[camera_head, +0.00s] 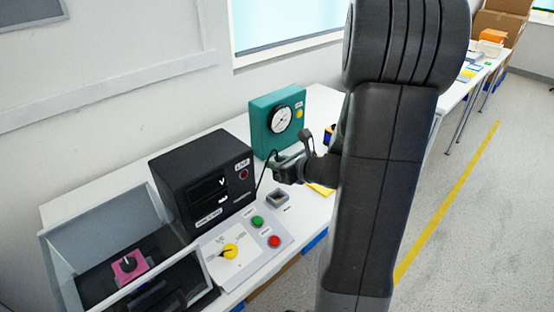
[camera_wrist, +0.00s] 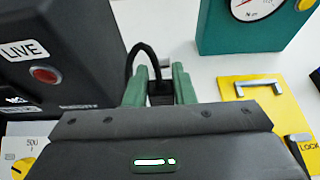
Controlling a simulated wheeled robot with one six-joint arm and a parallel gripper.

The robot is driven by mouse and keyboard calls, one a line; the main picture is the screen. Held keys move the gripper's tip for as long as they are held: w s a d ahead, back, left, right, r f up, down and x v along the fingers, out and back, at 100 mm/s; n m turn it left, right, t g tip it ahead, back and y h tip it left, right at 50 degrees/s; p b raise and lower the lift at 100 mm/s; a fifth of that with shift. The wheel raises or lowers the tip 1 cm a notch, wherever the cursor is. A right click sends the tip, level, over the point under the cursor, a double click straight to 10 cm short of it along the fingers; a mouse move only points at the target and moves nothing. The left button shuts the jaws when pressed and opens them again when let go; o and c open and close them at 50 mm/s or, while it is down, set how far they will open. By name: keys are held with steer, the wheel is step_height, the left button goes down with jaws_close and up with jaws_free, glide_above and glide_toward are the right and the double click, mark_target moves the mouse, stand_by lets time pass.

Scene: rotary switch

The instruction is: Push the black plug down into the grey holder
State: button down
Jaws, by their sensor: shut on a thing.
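My gripper (camera_head: 284,168) is at the middle of the head view, above and slightly right of the grey holder (camera_head: 278,197), and apart from it in the picture. The holder is a small grey square block with a dark opening, on the white table. In the wrist view, the green fingers of my gripper (camera_wrist: 160,88) are shut on the black plug (camera_wrist: 160,97). A black cable arcs up from the plug and to the left. In the head view the plug itself is too small and dark to make out clearly. I cannot make out the holder in the wrist view.
A black box labelled LIVE (camera_head: 205,180) stands left of my gripper. A teal gauge box (camera_head: 277,122) stands behind it. A panel with a yellow knob (camera_head: 230,250), green button (camera_head: 257,222) and red button (camera_head: 274,241) lies in front. A yellow plate (camera_wrist: 262,110) lies right.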

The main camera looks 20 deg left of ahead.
step_height(320, 180, down, 6)
steer(key=b, duration=0.5)
steer(key=shift+r+b, duration=0.1)
steer(key=shift+b, duration=0.2)
steer(key=shift+f+b, duration=1.6)
steer(key=shift+b, duration=0.05)
stand_by(1.5)
steer(key=c, duration=1.1)
jaws_free()
steer(key=p+v, duration=0.1)
steer(key=v, duration=1.2)
steer(key=shift+s+d+r+p, duration=0.2)
steer(key=shift+d+p, duration=0.1)
steer(key=shift+p, duration=0.1)
